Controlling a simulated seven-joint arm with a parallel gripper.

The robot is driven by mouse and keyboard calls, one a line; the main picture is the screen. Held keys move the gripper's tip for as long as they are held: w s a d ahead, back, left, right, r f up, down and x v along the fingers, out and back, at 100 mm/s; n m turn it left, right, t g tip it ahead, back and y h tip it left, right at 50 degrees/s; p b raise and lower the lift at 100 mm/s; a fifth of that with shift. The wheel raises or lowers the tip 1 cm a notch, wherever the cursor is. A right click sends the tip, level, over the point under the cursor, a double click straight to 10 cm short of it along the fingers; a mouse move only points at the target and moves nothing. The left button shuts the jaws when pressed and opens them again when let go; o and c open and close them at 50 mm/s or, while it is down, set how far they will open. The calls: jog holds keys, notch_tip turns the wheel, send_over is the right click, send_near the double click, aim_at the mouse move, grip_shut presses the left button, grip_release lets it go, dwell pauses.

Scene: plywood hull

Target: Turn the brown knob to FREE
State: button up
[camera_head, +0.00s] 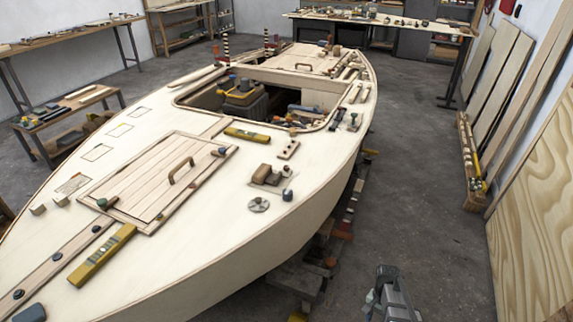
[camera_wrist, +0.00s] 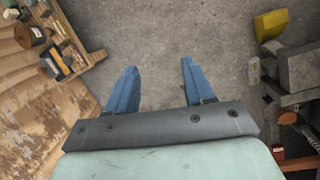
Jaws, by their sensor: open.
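A brown, blocky knob (camera_head: 263,172) stands on a pale plate (camera_head: 283,183) on the boat's deck, right of centre in the head view. It looks like the brown knob of the task, but its markings are too small to read, so I cannot tell its setting. My gripper (camera_wrist: 159,63) shows in the wrist view with its two blue fingers spread apart and nothing between them. It hangs over the grey floor. In the head view, grey parts of my arm show at the bottom, right of the hull and well apart from the knob. The knob does not show in the wrist view.
A grey disc (camera_head: 258,205) and a dark blue knob (camera_head: 288,195) sit close to the brown knob. A hatch with a handle (camera_head: 181,170) and yellow levels (camera_head: 102,255) lie to the left. An open cockpit (camera_head: 205,98) is behind. Plywood sheets (camera_head: 540,210) lean at the right.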

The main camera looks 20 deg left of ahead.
jog(key=w+a+r+m+t, duration=0.1)
jog(key=w+a+r, duration=0.45)
jog(key=w, duration=0.25)
jog(key=w+a+r+m+t, duration=0.1)
jog(key=w+a+r, duration=0.4)
jog(key=w+r, duration=0.25)
notch_tip(320, 180, up, 35)
jog(key=m+t+y, duration=0.1)
jog(key=m, duration=0.2)
send_over(286, 167)
jog(key=shift+n, duration=0.3)
notch_tip(286, 167, down, 14)
jog(key=shift+w+r, duration=0.15)
jog(key=shift+r, duration=0.05)
grip_shut()
